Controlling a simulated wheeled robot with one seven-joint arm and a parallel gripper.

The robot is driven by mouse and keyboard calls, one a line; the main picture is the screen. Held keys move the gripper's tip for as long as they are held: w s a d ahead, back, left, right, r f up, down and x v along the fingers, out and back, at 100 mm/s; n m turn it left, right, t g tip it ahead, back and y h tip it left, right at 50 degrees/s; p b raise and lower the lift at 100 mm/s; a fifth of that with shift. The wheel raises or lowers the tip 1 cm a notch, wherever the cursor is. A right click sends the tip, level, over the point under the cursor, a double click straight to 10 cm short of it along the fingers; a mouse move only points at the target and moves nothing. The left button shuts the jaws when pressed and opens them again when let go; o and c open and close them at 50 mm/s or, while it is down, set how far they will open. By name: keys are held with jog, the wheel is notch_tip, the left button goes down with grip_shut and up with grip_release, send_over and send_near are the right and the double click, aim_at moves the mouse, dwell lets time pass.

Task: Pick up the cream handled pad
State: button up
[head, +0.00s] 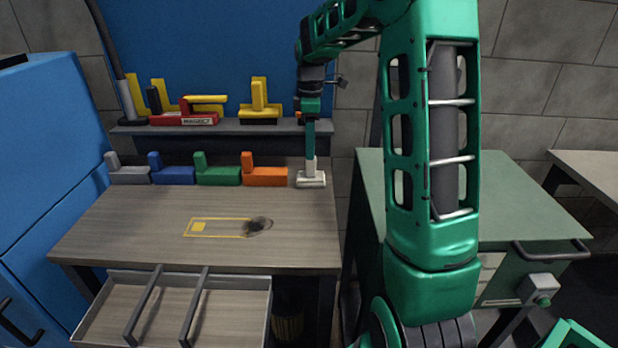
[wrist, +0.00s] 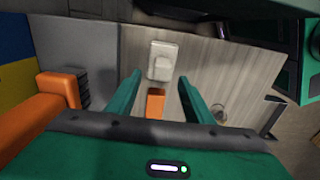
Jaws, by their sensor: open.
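The cream handled pad (head: 311,180) stands at the right end of the row on the wooden workbench, its handle upward. It also shows in the wrist view (wrist: 163,50), just beyond the fingertips. My gripper (head: 310,157) points down directly above the pad, with its green fingertips close to the handle. In the wrist view the two fingers of my gripper (wrist: 160,82) are spread apart, with the pad's raised part lined up between them. Whether the fingers overlap the handle in height, I cannot tell. A small orange piece (wrist: 155,102) shows between the fingers; what it is, I cannot tell.
The orange (head: 264,172), green (head: 218,175), blue (head: 171,173) and grey (head: 128,174) handled pads stand in a row to the left. A shelf (head: 220,128) with yellow and red items runs behind. The bench front is clear except a yellow outline (head: 215,228) and dark stain.

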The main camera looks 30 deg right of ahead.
aim_at(311, 170)
jog(key=shift+s+d+f, duration=0.1)
jog(key=shift+f, duration=1.2)
jog(key=shift+s+f, duration=0.1)
jog(key=shift+f, duration=1.15)
grip_shut()
